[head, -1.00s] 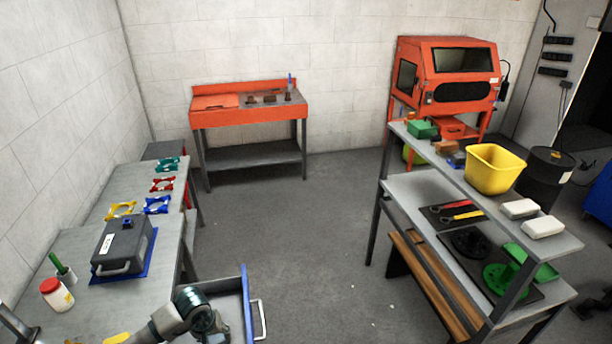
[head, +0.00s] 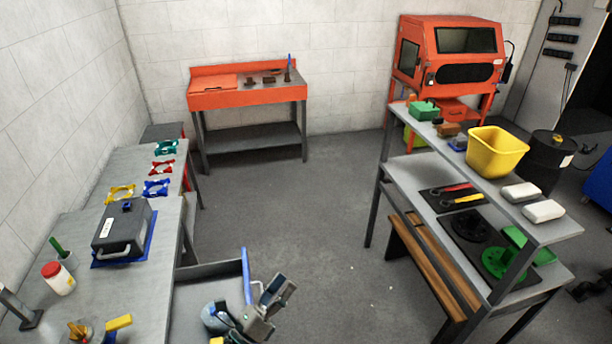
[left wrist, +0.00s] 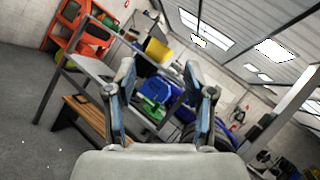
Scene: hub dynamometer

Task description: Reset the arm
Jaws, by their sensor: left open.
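My left gripper (head: 275,291) is open and empty in the head view, near the bottom middle. It is over the right side of an open drawer (head: 205,270) with a blue edge, at the bench on the left. In the left wrist view, the two fingers of my left gripper (left wrist: 160,90) stand apart with nothing between them. They point toward the shelf unit, some way off. My right gripper is in neither view.
The left bench (head: 60,235) holds a grey case (head: 122,230), a white jar with a red lid (head: 57,278) and several coloured brackets. The grey shelf unit (head: 405,175) on the right carries a yellow bin (head: 495,152). The floor between is clear.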

